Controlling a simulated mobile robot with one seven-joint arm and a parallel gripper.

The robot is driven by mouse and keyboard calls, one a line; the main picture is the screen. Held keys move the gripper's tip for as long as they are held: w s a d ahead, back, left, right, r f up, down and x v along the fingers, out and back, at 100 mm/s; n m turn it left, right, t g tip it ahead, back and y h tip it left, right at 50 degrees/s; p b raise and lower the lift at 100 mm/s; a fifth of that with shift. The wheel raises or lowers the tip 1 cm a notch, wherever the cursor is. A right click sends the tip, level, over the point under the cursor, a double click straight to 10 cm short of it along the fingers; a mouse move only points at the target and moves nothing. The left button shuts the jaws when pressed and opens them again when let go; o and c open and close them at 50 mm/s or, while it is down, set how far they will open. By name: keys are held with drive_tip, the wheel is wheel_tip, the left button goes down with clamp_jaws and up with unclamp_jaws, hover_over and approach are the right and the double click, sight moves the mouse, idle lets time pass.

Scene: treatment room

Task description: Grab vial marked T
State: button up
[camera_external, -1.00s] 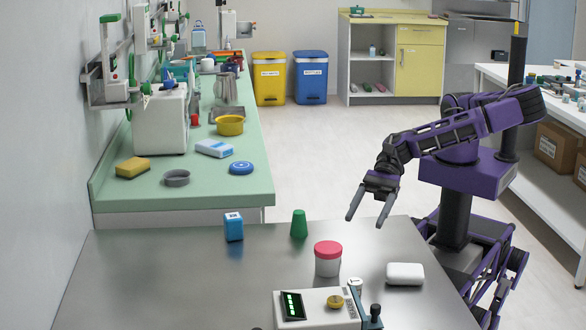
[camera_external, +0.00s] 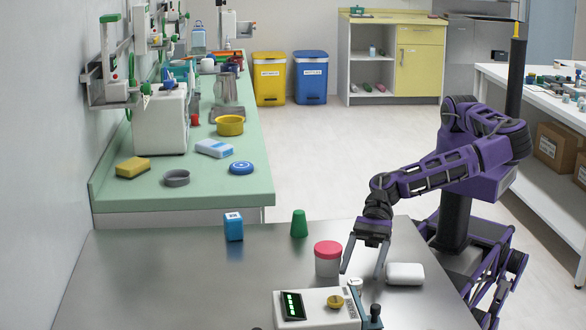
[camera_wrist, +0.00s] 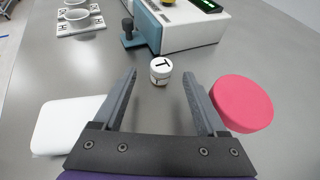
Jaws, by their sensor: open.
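The vial marked T (camera_wrist: 161,71) is a small white cylinder with a black T on its top. In the wrist view it stands upright on the steel table, just beyond the fingertips and between their lines. In the external view the vial (camera_external: 356,283) shows small behind the white device, partly hidden. My gripper (camera_wrist: 160,80) is open, with nothing between its fingers. In the external view my gripper (camera_external: 362,272) hangs low over the table, fingers pointing down, with the vial close to it.
A white device with a green display (camera_external: 310,306) sits beside the vial.

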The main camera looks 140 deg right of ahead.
sight(357, 278)
drive_tip(key=x, duration=0.5)
drive_tip(key=shift+f, duration=0.25)
clamp_jaws()
